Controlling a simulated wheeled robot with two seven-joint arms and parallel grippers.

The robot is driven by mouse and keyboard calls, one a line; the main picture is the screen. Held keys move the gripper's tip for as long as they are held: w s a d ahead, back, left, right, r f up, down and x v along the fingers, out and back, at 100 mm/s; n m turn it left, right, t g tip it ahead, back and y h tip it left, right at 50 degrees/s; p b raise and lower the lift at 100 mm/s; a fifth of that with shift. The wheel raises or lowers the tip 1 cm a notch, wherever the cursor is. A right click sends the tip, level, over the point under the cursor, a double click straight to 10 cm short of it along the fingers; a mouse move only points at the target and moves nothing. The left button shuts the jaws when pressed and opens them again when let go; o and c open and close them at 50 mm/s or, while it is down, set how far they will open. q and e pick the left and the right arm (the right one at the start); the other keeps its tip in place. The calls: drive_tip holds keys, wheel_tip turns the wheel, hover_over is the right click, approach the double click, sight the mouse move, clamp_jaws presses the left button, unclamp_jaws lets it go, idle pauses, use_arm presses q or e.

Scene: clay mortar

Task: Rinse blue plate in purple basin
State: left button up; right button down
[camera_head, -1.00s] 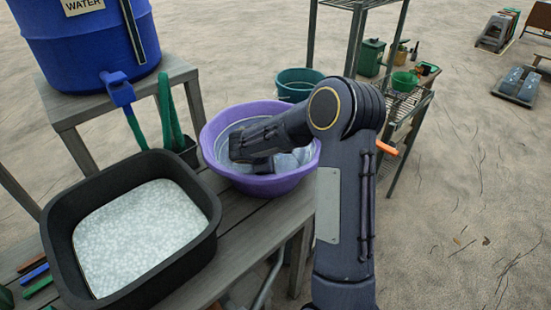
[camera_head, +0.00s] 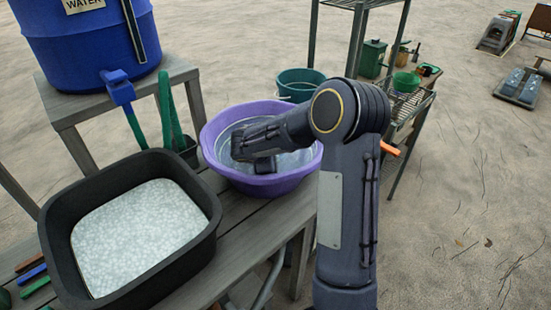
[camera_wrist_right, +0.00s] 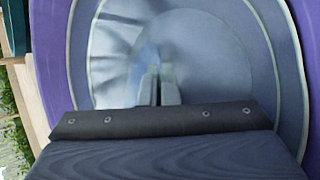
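The purple basin (camera_head: 268,188) stands on the grey wooden bench and also fills the right wrist view (camera_wrist_right: 52,50). Inside it lies a grey-blue round surface with pale rings, apparently the blue plate (camera_wrist_right: 215,62). Water or glare blurs it, so I cannot separate plate, water and basin floor clearly. My right arm reaches into the basin from the right. Its gripper (camera_wrist_right: 162,78) points down into the basin, its two fingers close together with a narrow gap. The blurred tips hide whether they pinch the plate. My left gripper is in neither view.
A black tub (camera_head: 205,240) of pale speckled contents sits left of the basin. A blue water barrel (camera_head: 60,50) with a tap stands behind it. A teal bucket (camera_head: 300,80) and a metal shelf (camera_head: 405,120) stand behind the basin.

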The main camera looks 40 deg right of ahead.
drive_tip(key=shift+s+d, duration=0.25)
drive_tip(key=shift+d, duration=0.05)
wheel_tip(320, 180, up, 21)
drive_tip(key=p, duration=1.4)
drive_tip(key=shift+p, duration=0.3)
drive_tip(key=shift+a+r, duration=0.1)
idle(0.8)
